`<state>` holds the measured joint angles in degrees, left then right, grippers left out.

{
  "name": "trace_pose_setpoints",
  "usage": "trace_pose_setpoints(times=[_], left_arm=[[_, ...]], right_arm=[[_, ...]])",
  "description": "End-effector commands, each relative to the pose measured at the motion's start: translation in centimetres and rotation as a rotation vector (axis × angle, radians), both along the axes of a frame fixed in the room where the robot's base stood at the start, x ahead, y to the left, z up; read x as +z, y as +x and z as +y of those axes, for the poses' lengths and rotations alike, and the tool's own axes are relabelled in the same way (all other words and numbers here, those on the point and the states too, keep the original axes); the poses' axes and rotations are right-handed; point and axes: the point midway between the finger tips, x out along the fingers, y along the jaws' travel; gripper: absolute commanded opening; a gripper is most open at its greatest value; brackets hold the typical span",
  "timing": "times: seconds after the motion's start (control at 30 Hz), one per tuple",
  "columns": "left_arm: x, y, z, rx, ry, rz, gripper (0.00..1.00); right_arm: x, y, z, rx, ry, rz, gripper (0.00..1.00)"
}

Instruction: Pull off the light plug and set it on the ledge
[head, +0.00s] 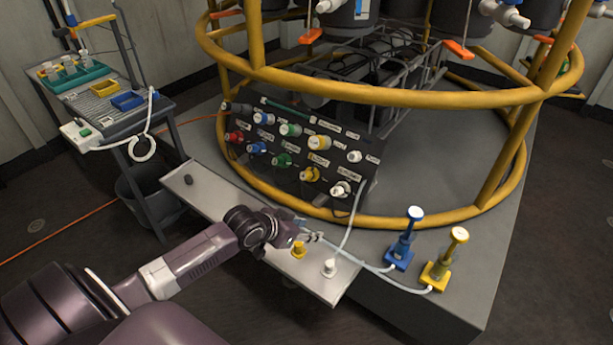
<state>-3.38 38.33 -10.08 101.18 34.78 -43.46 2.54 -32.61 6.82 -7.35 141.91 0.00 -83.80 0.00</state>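A dark panel (300,188) on the yellow-railed ring carries two rows of coloured plugs. A white plug (341,188) sits at the right end of its lower row, and another white plug (354,156) ends the upper row. I cannot tell which is the light plug. The grey ledge (228,203) runs below the panel. A white piece (329,268) and a yellow piece (298,250) stand on its right part. My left gripper (316,237) is low over the ledge, below the panel; its fingers are too small to read. My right gripper is out of view.
Pale cables run near my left gripper to a blue post (403,240) and a yellow post (445,262) on the grey platform. A cart (110,105) with trays stands at left.

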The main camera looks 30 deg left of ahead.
Motion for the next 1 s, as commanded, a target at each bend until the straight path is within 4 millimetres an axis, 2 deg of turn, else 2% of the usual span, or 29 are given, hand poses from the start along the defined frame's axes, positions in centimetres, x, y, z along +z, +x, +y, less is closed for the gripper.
trace_pose_setpoints(times=[0.03,0.1,0.2,0.3,0.47,0.83,1.0], left_arm=[[1.2,2.0,2.5,0.027,0.002,-0.038,0.38],[2.9,4.2,5.3,0.062,-0.01,-0.088,0.38],[4.9,6.3,8.4,0.104,-0.022,-0.147,0.38],[6.4,7.5,10.3,0.131,-0.03,-0.184,0.38],[7.3,8.2,11.6,0.149,-0.036,-0.209,0.38],[7.3,8.2,11.5,0.148,-0.036,-0.209,0.38],[7.1,8.4,11.5,0.148,-0.036,-0.208,0.38]], right_arm=[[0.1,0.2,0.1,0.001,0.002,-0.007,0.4],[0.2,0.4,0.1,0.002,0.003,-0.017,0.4],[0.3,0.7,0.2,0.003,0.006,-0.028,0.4],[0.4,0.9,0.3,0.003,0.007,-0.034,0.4],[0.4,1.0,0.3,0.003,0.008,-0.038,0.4],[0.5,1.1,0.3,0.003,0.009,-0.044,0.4],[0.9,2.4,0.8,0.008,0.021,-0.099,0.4]])
